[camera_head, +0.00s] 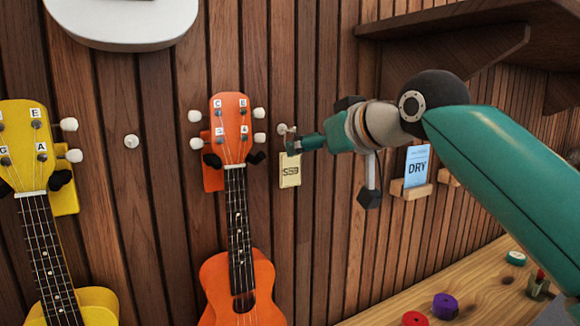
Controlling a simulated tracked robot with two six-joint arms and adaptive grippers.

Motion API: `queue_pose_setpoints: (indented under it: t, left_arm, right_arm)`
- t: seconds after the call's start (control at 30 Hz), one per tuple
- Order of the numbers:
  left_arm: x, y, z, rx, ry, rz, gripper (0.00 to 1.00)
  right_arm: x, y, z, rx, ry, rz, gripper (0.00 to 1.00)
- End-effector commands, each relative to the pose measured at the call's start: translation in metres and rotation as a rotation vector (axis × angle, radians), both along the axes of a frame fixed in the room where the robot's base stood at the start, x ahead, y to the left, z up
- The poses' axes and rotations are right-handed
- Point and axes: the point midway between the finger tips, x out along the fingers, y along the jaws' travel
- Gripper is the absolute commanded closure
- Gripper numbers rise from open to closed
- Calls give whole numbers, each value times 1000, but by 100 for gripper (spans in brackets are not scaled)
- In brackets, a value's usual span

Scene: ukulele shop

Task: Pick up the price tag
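The price tag (290,174) is a small cream card with dark lettering. It hangs upright in front of the slatted wall, just right of the orange ukulele's head. A small pale wall knob (284,129) is above it. My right gripper (294,147) reaches in from the right, its small dark tip at the tag's top edge. I cannot tell from this view whether its fingers are closed on the tag or only touching it. My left gripper is not in view.
An orange ukulele (238,285) and a yellow ukulele (75,300) hang on the left. A blue DRY card (417,166) stands in a wooden holder (411,190). A wooden counter (480,300) with small round items is at lower right. A shelf (450,20) juts out at upper right.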

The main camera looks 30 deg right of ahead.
Motion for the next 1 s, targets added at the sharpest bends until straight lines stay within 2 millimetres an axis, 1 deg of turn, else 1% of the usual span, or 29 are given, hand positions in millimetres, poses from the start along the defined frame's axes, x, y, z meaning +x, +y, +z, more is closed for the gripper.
queue_pose_setpoints:
  t: [0.03, 0.1, 0.2, 0.37, 0.57, 0.7, 0.8, 1.0]
  left_arm:
    - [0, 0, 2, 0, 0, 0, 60]
    - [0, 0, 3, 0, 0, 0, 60]
    - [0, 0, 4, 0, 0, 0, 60]
    - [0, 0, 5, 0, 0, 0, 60]
    - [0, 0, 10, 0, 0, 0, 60]
    - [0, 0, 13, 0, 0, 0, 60]
    - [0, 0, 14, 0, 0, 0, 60]
    - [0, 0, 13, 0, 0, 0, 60]
  right_arm:
    - [10, -1, -3, 0, 2, -3, 23]
    - [19, 0, -6, 0, 0, -2, 23]
    - [27, 1, -9, 1, 0, -1, 23]
    - [34, 2, -12, 0, -1, -1, 23]
    - [59, 9, -20, 0, 1, 0, 23]
    - [74, 10, -25, 0, -1, -1, 23]
    - [79, 10, -27, 0, -2, -1, 23]
    - [79, 10, -28, 0, -2, -1, 23]
